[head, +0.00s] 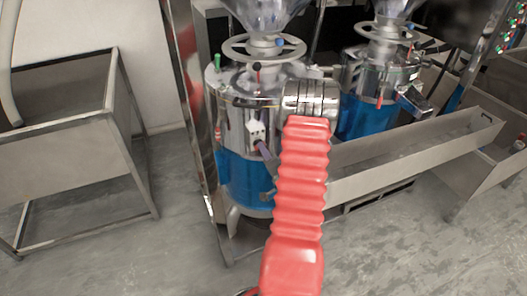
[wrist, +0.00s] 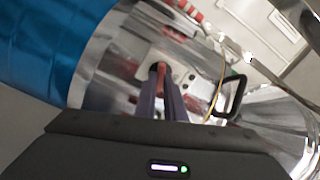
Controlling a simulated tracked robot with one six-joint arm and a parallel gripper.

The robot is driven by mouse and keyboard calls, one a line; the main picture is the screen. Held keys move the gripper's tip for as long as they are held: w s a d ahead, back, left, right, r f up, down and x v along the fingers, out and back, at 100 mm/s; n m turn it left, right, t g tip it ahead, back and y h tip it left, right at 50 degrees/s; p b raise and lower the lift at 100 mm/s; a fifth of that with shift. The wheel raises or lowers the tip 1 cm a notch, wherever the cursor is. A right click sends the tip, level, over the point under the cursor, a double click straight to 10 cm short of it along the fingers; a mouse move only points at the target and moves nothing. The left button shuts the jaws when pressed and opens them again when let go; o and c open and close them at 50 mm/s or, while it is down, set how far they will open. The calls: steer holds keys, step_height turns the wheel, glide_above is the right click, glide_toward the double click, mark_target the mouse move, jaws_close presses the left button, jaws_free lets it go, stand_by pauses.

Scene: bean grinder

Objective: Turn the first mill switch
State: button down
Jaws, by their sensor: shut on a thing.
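The first mill (head: 240,150) is a shiny metal body with a blue lower band, standing left of centre in the head view. Its switch is a small red part on a pale plate (head: 256,130); in the wrist view the plate (wrist: 181,72) sits on the curved metal. My gripper (head: 261,146) reaches the plate from the lower right. In the wrist view my gripper (wrist: 160,72) has its two fingers close together at the plate, shut on the switch. The fingertips hide most of the switch, so its angle cannot be told.
A second mill (head: 372,95) with a blue band stands behind to the right. A long metal trough (head: 410,160) runs right from the first mill. A handwheel (head: 262,48) sits on top of it. A metal bin on legs (head: 70,135) stands left, with open floor between.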

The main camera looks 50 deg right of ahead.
steer(key=shift+s+d+f+m, duration=0.1)
steer(key=shift+m, duration=1.05)
steer(key=shift+s+d+f+m, duration=0.1)
steer(key=shift+m, duration=1.05)
steer(key=c, duration=1.8)
jaws_free()
steer(key=shift+w+a, duration=0.1)
steer(key=shift+c, duration=0.2)
steer(key=v, duration=1.4)
